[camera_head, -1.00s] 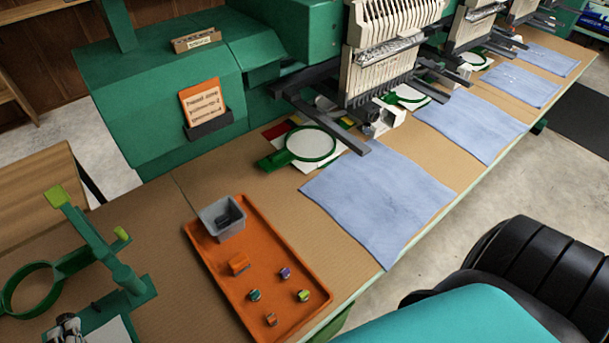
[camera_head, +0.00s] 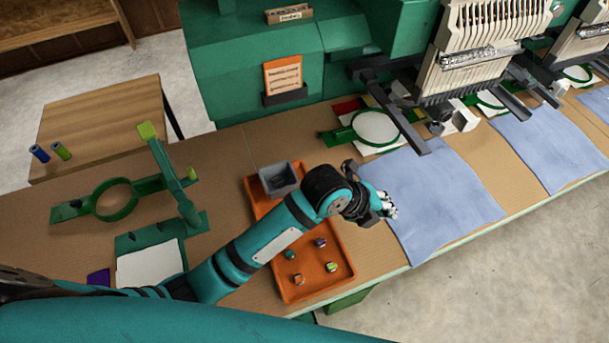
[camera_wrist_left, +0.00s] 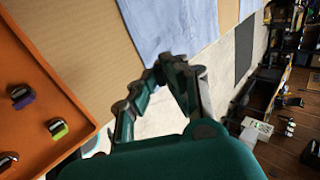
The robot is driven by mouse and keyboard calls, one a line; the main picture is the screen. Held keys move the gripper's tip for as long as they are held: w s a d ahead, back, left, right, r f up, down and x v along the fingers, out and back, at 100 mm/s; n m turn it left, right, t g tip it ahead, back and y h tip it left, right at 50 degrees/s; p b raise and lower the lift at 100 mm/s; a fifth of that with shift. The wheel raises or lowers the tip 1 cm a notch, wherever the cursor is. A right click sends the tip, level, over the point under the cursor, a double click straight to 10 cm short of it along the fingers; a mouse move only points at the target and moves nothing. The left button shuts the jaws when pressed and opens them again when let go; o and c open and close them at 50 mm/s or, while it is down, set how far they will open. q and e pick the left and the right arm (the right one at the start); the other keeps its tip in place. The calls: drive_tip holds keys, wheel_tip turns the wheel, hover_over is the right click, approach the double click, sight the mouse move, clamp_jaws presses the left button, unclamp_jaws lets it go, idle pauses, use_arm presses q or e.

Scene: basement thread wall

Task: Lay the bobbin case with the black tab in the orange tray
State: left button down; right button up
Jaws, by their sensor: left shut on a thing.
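My left gripper (camera_head: 384,206) reaches past the right side of the orange tray (camera_head: 312,260), above the edge of a blue cloth. In the left wrist view its fingertips (camera_wrist_left: 172,72) come together on a small, dark and silvery thing. Its tab cannot be made out, so I cannot tell which bobbin case it is. In the tray stand small cases with purple (camera_head: 320,243), green (camera_head: 331,267), teal (camera_head: 291,256) and orange (camera_head: 299,280) tabs. The purple case (camera_wrist_left: 22,97) and green case (camera_wrist_left: 58,128) also show in the wrist view. My right gripper is not in view.
A grey bin (camera_head: 279,178) stands at the tray's far end; my arm covers the tray's middle. Blue cloths (camera_head: 440,195) lie to the right, beneath the embroidery heads (camera_head: 485,60). A green hooping stand (camera_head: 165,190) is left of the tray.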

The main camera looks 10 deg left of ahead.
use_arm(q)
drive_tip(key=w+a+f+m+g+y+p, duration=0.1)
drive_tip(key=w+a+m+g+y+p, duration=0.2)
drive_tip(key=a, duration=0.6)
drive_tip(key=w+a+f+m+g+y+p, duration=0.1)
drive_tip(key=a+f+m+y+p, duration=0.2)
drive_tip(key=a+m, duration=0.45)
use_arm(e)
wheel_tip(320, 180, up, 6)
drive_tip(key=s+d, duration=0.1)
use_arm(q)
drive_tip(key=shift+n+y, duration=0.6)
drive_tip(key=shift+n, duration=0.35)
drive_tip(key=f+b, duration=0.1)
drive_tip(key=b, duration=0.1)
drive_tip(key=a+f+b, duration=0.1)
drive_tip(key=f+b, duration=0.2)
drive_tip(key=b, duration=0.1)
drive_tip(key=shift+w+a+f, duration=0.15)
drive_tip(key=shift+a+f, duration=0.2)
drive_tip(key=shift+a, duration=0.05)
drive_tip(key=shift+f, duration=0.35)
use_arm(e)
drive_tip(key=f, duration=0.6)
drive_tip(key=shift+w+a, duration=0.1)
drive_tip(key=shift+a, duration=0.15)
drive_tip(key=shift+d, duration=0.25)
